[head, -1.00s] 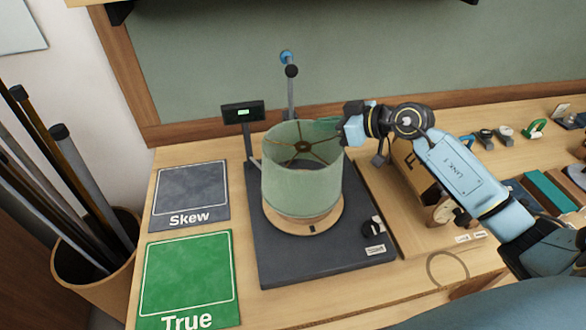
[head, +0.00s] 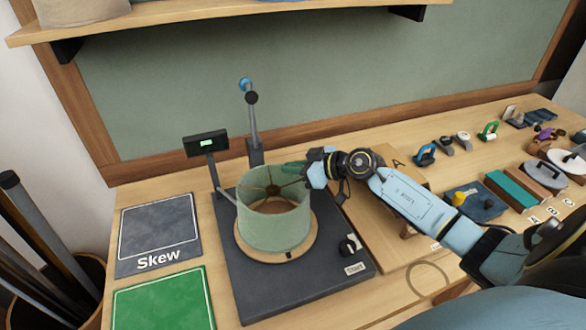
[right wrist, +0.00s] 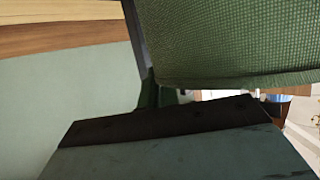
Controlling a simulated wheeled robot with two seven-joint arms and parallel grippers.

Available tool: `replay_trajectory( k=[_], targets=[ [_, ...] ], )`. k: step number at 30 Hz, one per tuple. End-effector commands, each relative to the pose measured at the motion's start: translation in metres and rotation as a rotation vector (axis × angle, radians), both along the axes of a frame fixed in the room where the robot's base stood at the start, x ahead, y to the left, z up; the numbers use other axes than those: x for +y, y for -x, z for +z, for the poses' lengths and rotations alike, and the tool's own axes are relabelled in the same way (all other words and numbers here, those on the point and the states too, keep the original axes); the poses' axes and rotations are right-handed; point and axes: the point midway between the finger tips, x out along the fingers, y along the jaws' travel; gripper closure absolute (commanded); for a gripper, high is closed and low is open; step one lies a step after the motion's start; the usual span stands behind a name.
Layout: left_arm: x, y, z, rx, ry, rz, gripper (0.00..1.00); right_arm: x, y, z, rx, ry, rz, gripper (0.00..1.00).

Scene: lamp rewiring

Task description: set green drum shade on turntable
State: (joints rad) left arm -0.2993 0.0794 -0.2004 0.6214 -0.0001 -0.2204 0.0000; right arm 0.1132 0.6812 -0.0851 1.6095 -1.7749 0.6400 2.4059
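The green drum shade (head: 273,225) stands upright over the round wooden turntable (head: 286,256), and its wire spokes show through the open top. I see no clear gap between its lower edge and the disc. My right gripper (head: 303,169) is at the back right of the shade's top rim. In the right wrist view, green woven fabric (right wrist: 235,45) fills the upper right, close to the gripper. Whether the fingers grip the rim is hidden. My left gripper is not in view.
The turntable sits on a dark base with a small display (head: 206,143) on a post and a blue-tipped upright rod (head: 250,110) behind. Skew (head: 157,228) and green (head: 165,300) mats lie left. A wooden board (head: 375,225) and several small parts lie right. A shelf (head: 200,22) hangs above.

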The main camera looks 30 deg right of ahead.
Motion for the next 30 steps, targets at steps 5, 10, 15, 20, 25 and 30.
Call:
replay_trajectory(
  k=[5, 10, 15, 20, 25, 30],
  targets=[
    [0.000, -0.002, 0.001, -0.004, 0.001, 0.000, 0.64, 0.000, 0.000, 0.001, -0.002, -0.001, 0.000, 1.00],
    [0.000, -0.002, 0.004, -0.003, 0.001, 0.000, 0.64, 0.000, 0.000, -0.003, -0.002, -0.001, -0.001, 1.00],
    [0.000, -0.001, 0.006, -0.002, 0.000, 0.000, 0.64, 0.000, 0.000, -0.008, -0.001, -0.001, -0.001, 1.00],
    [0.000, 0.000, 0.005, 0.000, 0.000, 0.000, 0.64, 0.000, 0.000, -0.010, -0.001, 0.000, -0.001, 0.81],
    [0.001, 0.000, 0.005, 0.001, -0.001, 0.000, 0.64, 0.000, 0.000, -0.010, -0.002, 0.001, -0.001, 0.74],
    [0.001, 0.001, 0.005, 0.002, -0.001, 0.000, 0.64, 0.000, 0.000, -0.009, -0.002, 0.001, -0.001, 0.74]
  ],
)
